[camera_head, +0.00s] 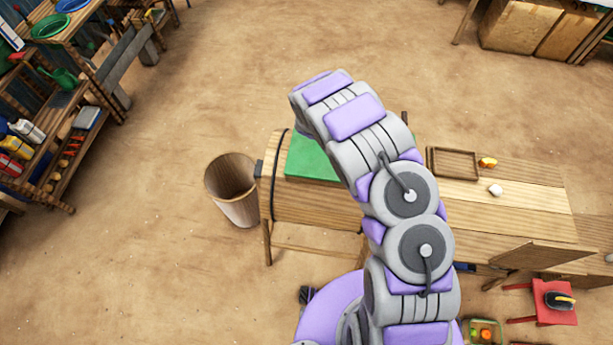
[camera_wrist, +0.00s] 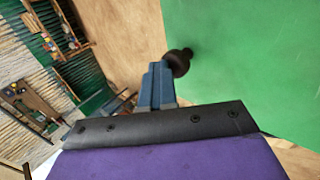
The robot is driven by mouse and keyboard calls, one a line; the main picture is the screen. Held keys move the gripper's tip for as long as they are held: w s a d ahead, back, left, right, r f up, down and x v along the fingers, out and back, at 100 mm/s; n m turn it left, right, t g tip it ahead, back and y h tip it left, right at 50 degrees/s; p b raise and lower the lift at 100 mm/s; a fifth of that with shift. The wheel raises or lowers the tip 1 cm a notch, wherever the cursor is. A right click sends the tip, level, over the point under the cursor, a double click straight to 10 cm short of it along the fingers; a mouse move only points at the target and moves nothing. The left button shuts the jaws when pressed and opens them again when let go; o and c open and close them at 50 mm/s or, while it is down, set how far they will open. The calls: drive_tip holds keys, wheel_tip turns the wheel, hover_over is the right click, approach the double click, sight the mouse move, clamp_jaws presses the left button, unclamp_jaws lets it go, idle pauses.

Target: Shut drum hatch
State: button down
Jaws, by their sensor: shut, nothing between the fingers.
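The wooden drum (camera_head: 315,203) lies on its side on wooden legs at the middle of the head view. Its green hatch (camera_head: 308,160) shows at the upper side of the drum, partly hidden by my arm. I cannot tell from here how far it stands open. In the wrist view the green hatch (camera_wrist: 255,60) fills the right side, with a black knob (camera_wrist: 179,62) near its left edge. My gripper (camera_wrist: 160,70) is shut and empty, its blue fingertips close beside the knob. I cannot tell whether they touch. The head view hides the fingers behind my arm.
A wooden bin (camera_head: 233,190) stands left of the drum. A wooden table (camera_head: 520,205) with a small tray (camera_head: 453,163) and a white lump (camera_head: 495,190) is on the right. A red stool (camera_head: 553,302) stands at lower right. Open floor lies behind the drum.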

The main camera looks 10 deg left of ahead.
drive_tip(key=shift+d+r, duration=0.1)
drive_tip(key=shift+r, duration=0.2)
wheel_tip(320, 180, up, 13)
drive_tip(key=b, duration=0.1)
drive_tip(key=shift+s+b, duration=0.3)
drive_tip(key=shift+s, duration=0.05)
drive_tip(key=shift+r, duration=0.1)
drive_tip(key=s+d+r+m+g+h+b, duration=0.1)
drive_tip(key=s+d+r+m+g+b, duration=0.1)
drive_tip(key=s+d+m+b, duration=0.45)
drive_tip(key=s+d+r+m+g+b, duration=0.2)
drive_tip(key=s+d+m+b, duration=0.1)
drive_tip(key=s+d, duration=0.65)
drive_tip(key=s+d+f+m+g+b, duration=0.1)
drive_tip(key=s+m+b, duration=0.3)
drive_tip(key=s, duration=1.2)
drive_tip(key=s+f+m+g+y+b, duration=0.1)
drive_tip(key=s+f+m+g+b, duration=0.2)
drive_tip(key=s, duration=1.4)
drive_tip(key=shift+s+d+m+g+b, duration=0.15)
drive_tip(key=shift+d+m+g+b, duration=0.25)
drive_tip(key=shift+m+g+b, duration=0.4)
